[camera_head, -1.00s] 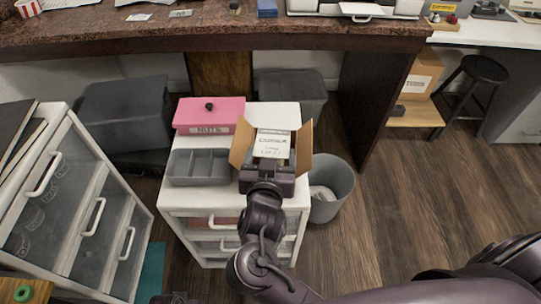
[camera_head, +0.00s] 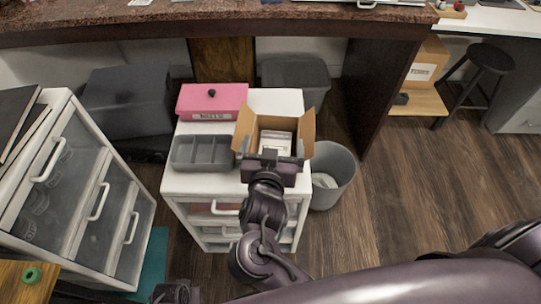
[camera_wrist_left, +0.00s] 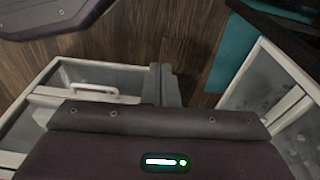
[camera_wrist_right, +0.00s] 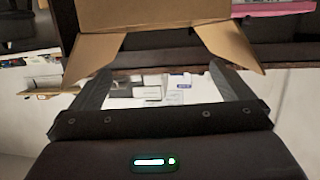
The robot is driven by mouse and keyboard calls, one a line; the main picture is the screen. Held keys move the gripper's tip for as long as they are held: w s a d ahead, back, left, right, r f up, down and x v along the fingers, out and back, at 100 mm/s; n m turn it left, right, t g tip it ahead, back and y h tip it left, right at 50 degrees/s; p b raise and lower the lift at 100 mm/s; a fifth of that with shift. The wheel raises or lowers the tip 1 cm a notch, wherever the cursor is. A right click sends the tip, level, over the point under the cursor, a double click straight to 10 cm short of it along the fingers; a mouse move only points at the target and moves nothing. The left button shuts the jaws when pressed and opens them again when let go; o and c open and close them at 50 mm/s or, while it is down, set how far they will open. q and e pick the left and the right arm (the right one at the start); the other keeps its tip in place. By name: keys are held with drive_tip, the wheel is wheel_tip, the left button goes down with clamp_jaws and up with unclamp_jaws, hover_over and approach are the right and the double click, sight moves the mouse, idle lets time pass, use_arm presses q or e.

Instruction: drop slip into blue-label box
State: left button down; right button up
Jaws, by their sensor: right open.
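An open cardboard box (camera_head: 307,128) with raised flaps stands on the white drawer cabinet. Its flaps also show in the right wrist view (camera_wrist_right: 150,15); I cannot make out a blue label on its outside. A white slip (camera_head: 275,140) lies inside the box, among pale papers, some with blue print. My right gripper (camera_head: 270,157) is at the box's near side, open and empty, its fingers spread apart in the right wrist view (camera_wrist_right: 162,85). My left gripper (camera_wrist_left: 166,85) is low near the cabinets, its fingers together with nothing visible between them.
A grey divided tray (camera_head: 203,153) and a pink lidded box (camera_head: 212,101) stand left of the cardboard box. A grey bin (camera_head: 333,175) with paper stands on the floor to the right. The counter (camera_head: 200,25) overhangs behind. Another cabinet (camera_head: 90,190) is at left.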

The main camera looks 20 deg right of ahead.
use_arm(q)
drive_tip(key=s+a+f+p, duration=0.2)
drive_tip(key=s+f+p, duration=0.2)
drive_tip(key=s+f, duration=0.2)
drive_tip(key=shift+s+a+f, duration=0.25)
drive_tip(key=shift+s, duration=0.55)
use_arm(e)
drive_tip(key=v, duration=0.7)
